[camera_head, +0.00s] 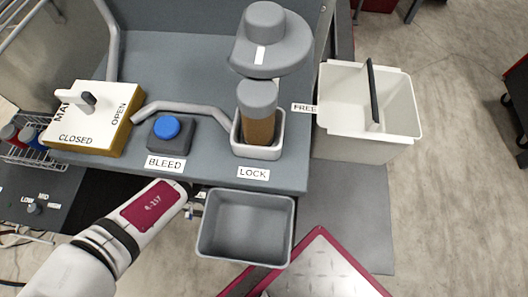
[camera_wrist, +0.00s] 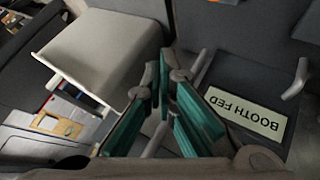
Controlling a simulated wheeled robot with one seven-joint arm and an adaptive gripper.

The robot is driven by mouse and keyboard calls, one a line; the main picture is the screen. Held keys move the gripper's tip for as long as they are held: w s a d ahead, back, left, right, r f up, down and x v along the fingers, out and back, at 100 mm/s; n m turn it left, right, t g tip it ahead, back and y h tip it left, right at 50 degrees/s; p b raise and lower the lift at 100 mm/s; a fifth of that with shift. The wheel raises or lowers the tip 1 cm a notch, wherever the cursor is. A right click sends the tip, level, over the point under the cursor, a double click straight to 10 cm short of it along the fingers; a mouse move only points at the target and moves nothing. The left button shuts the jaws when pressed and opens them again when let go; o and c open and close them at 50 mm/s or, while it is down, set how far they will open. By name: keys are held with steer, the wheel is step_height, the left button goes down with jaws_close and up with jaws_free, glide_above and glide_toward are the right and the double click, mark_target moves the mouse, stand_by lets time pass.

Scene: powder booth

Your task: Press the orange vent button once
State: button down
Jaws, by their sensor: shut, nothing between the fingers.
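No orange button labelled as a vent can be made out in either view. The button in clear sight is a blue one (camera_head: 166,127) on a dark grey box, with a BLEED label in front of it. In the wrist view, my gripper (camera_wrist: 165,72) shows teal finger pads close together at the tips, shut and empty. It is near a pale grey box-like cover (camera_wrist: 100,50) and a BOOTH FED plate (camera_wrist: 244,114). In the head view, my arm reaches in from the lower left towards the bench's front edge, and the fingers are hidden.
The grey bench (camera_head: 170,60) carries a CLOSED/OPEN lever panel (camera_head: 107,127) and a brown, grey-capped canister (camera_head: 258,120) in a holder by LOCK. A grey tray (camera_head: 205,240) is at its front. A white bin (camera_head: 345,145) is at right, with open floor beyond.

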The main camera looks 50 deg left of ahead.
step_height(320, 180, down, 9)
steer(key=b, duration=0.6)
steer(key=shift+b, duration=0.35)
stand_by(1.3)
steer(key=shift+f, duration=0.35)
steer(key=shift+f+b, duration=0.5)
steer(key=shift+b, duration=0.05)
stand_by(0.6)
steer(key=shift+r, duration=0.2)
steer(key=shift+r+p, duration=0.75)
steer(key=shift+r+p, duration=1.85)
steer(key=shift+r, duration=0.65)
